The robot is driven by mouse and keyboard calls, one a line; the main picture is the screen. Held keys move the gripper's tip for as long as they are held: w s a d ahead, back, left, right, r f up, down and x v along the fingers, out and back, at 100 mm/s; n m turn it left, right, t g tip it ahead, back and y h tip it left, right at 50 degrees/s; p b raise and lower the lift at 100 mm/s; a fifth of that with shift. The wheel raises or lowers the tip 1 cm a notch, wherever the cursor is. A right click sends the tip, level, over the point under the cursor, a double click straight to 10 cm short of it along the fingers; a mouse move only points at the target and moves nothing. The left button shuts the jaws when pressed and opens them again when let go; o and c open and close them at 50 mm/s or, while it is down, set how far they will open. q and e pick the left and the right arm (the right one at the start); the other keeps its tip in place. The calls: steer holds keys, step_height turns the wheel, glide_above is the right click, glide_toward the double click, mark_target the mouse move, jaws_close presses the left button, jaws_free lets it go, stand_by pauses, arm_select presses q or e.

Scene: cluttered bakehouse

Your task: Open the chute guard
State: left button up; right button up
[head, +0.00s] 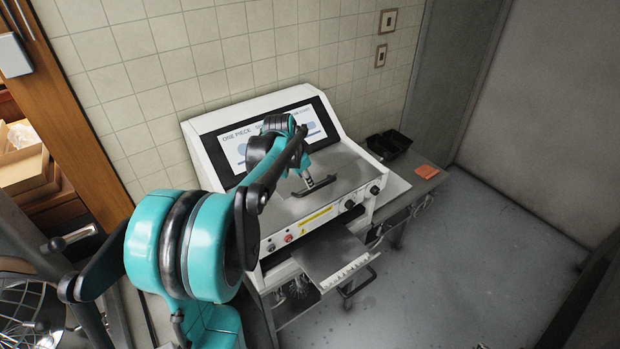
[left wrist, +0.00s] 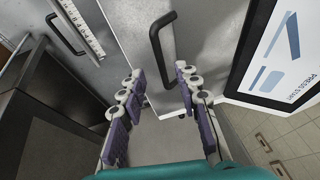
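A white machine with a tilted screen stands against the tiled wall. On its grey top lies a flat metal panel (head: 343,174) with a black bar handle (head: 320,186); I take this panel for the chute guard, and it looks closed. My left gripper is over the machine top, mostly hidden behind its own arm in the head view. In the left wrist view my left gripper (left wrist: 159,72) is open and empty. The black handle (left wrist: 157,38) shows just beyond and between its fingertips; I cannot tell whether they touch. My right gripper is not in view.
A metal tray (head: 330,252) with its own handle (head: 362,274) juts from the machine's front. Knobs and buttons line the front face. Black bins (head: 388,143) and an orange item (head: 426,171) lie to the right. The floor (head: 480,255) on the right is clear.

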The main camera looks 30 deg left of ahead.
mark_target(312, 189)
arm_select(q)
steer(key=x, duration=0.7)
steer(key=shift+f, duration=0.15)
jaws_close()
